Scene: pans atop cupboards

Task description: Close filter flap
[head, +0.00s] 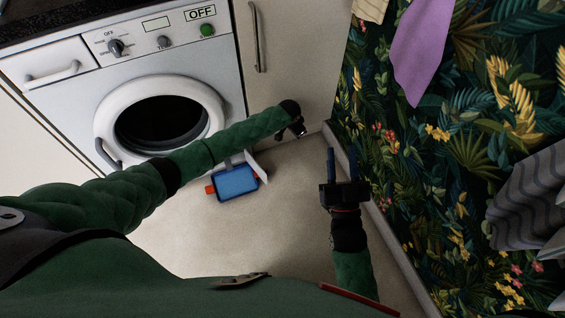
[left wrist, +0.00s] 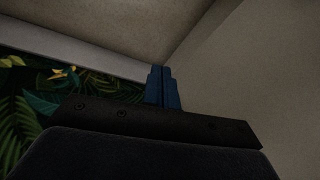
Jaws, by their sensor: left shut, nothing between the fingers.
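The washing machine (head: 75,92) stands at the left, its round door shut. A pale flap-like piece (head: 261,164) sticks out low at its right, partly hidden behind my left forearm; it appears to be the filter flap, standing open. My left gripper (head: 299,131) is to the right of that piece, apart from it, near the foot of the cupboard. In the left wrist view its blue fingers (left wrist: 162,88) are together with nothing between them. My right gripper (head: 342,164) is open and empty, fingers apart, above the floor by the right wall.
A cupboard (head: 290,60) with a long handle stands right of the machine. The leaf-patterned wall (head: 450,150) has cloths hanging. The middle floor (head: 270,235) is clear.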

